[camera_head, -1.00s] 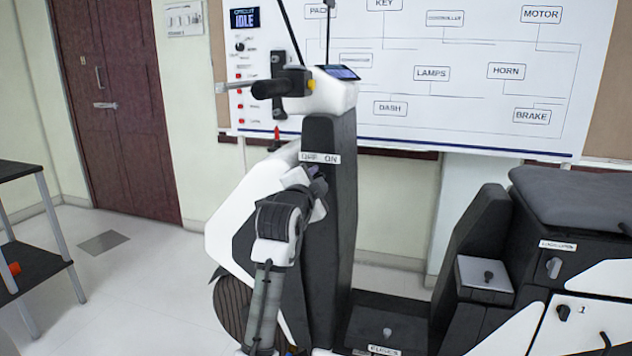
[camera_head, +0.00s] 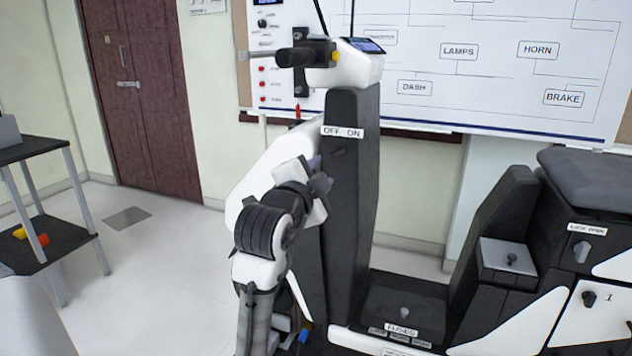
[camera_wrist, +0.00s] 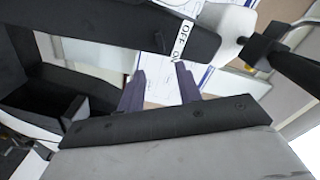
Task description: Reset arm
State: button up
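My gripper (camera_head: 318,172) is at the left side of the scooter's dark steering column (camera_head: 350,220), below the OFF/ON label (camera_head: 343,132). In the wrist view my gripper (camera_wrist: 160,82) shows two dark fingers standing apart with nothing between them. The same OFF/ON label (camera_wrist: 181,42) is just beyond the fingertips. Whether a finger touches the column cannot be told.
The handlebar grip (camera_head: 298,56) juts left above my arm. The fuse compartment (camera_head: 405,308) and dark seat (camera_head: 590,175) are at the right. A wiring board (camera_head: 470,85) hangs behind. A black shelf (camera_head: 50,243) stands at the left, with open floor (camera_head: 165,265) between.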

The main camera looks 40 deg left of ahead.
jog(key=shift+v, duration=0.8)
